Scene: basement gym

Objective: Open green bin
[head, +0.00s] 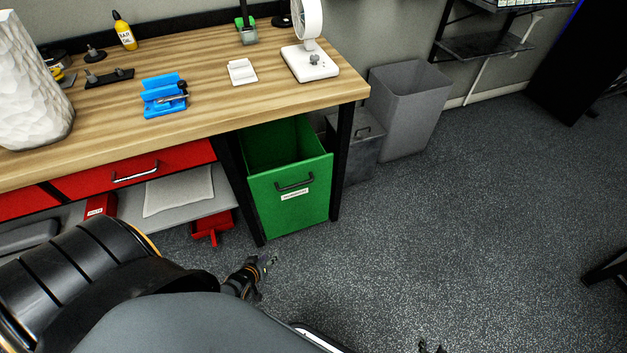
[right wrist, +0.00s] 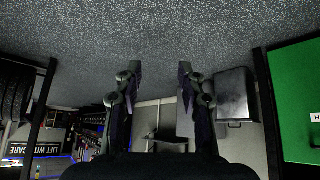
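The green bin (head: 310,207) is under the right end of the workbench in the head view. Its front stands out from the bench and its hollow inside shows at the top. A dark handle (head: 295,182) and a white label are on its front. The bin's green side also shows at the right edge of the right wrist view (right wrist: 298,85). My left gripper (head: 266,264) is low in front of the bin, apart from it; its finger gap is unclear. My right gripper (right wrist: 159,70) has its fingers apart with nothing between them; only a bit shows at the head view's bottom edge.
The wooden workbench (head: 215,100) holds a white fan (head: 309,62), a blue tool (head: 163,97) and a yellow bottle (head: 124,32). A red drawer (head: 135,171) is left of the bin. A grey open bin (head: 408,110) stands to the right. The floor at right is largely clear.

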